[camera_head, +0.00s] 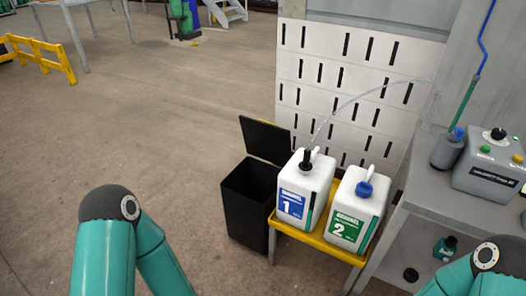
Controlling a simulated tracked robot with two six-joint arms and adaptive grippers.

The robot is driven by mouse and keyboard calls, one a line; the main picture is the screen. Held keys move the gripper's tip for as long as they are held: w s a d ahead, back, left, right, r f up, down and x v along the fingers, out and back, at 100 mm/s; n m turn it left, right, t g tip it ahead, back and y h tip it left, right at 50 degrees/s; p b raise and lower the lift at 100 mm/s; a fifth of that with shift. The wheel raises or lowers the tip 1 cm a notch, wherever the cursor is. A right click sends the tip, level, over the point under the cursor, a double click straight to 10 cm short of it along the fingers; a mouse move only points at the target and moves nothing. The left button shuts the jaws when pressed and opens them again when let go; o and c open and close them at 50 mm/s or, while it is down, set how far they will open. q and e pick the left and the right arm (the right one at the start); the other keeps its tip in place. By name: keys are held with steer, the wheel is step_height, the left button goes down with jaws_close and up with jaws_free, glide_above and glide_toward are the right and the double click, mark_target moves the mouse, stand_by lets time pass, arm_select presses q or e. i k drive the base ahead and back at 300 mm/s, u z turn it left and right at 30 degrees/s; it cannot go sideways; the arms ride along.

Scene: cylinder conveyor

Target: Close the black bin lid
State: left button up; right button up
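The black bin (246,203) stands on the floor just left of a yellow stand. Its black lid (265,140) is open, raised and tilted back at the bin's far side, and the dark inside of the bin shows. Neither gripper shows in the head view. Only my teal left arm at the lower left and part of my teal right arm at the lower right are in view, both apart from the bin.
Two white canisters, 1 (304,193) and 2 (354,212), stand on the yellow stand (314,240), close to the bin's right. A clear tube runs from canister 1. A grey bench with a control box (489,165) is at right. Floor left of the bin is clear.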

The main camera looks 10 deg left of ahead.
mark_target(270, 142)
steer(key=u, duration=0.75)
steer(key=k, duration=0.15)
steer(key=u, duration=0.45)
steer(key=i, duration=6.6)
steer(key=z, duration=1.7)
